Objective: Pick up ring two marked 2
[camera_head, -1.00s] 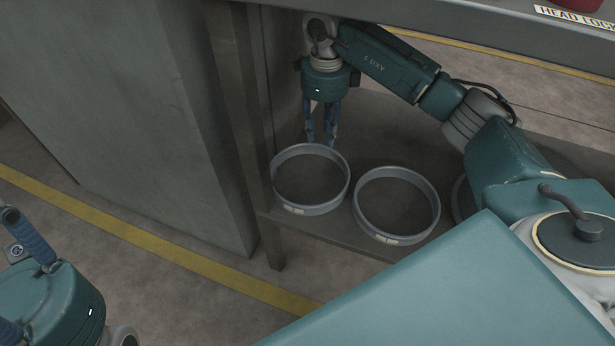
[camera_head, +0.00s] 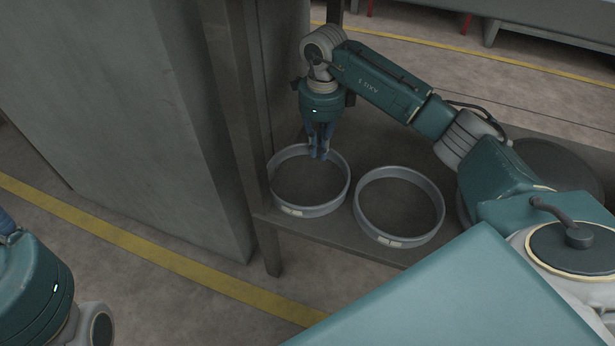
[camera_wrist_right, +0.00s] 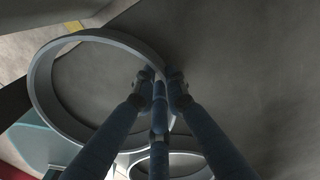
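Two grey open rings stand side by side on a dark shelf (camera_head: 350,233): the left ring (camera_head: 309,211) and the right ring (camera_head: 399,240). Each has a small pale label on its near side; I cannot read the numbers. My right gripper (camera_head: 320,156) is at the far rim of the left ring, fingers pointing down and close together. In the right wrist view, the fingertips (camera_wrist_right: 160,80) close on the wall of this ring (camera_wrist_right: 45,90), which still rests on the shelf. My left gripper (camera_head: 5,226) is mostly cut off at the left edge.
A shelf post (camera_head: 250,130) stands just left of the left ring, with a large grey cabinet (camera_head: 150,110) beyond it. A dark round object (camera_head: 555,165) lies on the shelf at right, partly behind my arm. Yellow lines mark the floor.

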